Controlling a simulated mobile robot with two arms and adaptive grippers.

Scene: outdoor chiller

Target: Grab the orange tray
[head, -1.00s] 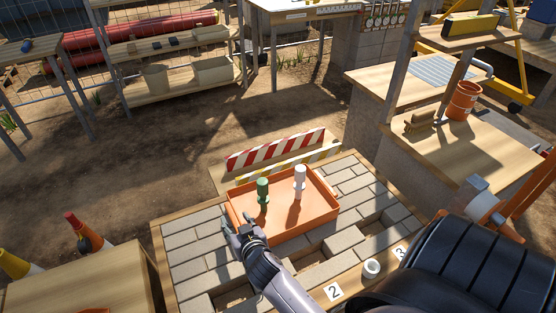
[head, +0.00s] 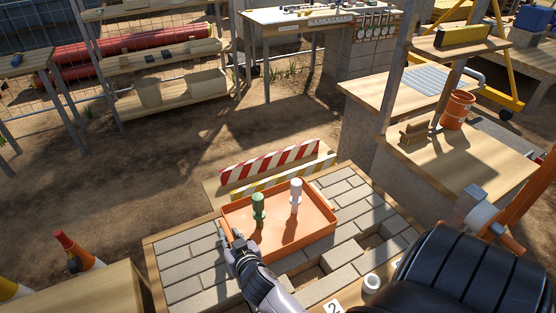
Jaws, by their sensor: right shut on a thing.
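The orange tray (head: 312,246) rests on the grey paving blocks of a wood-edged table in the lower middle of the head view. A green bottle-like piece (head: 258,210) and a white one (head: 296,196) stand upright in it. My right gripper (head: 232,239) is at the tray's near left corner, shut on its left wall. The wrist hides part of that corner. The tray looks level; I cannot see any gap under it. My left gripper is not in view.
Behind the tray stand a red-and-white striped barrier (head: 270,160) and a yellow-striped one. A white ring-shaped cup (head: 371,284) stands in front, right of my wrist. A wooden counter (head: 480,165) with an orange bucket (head: 457,110) is at the right.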

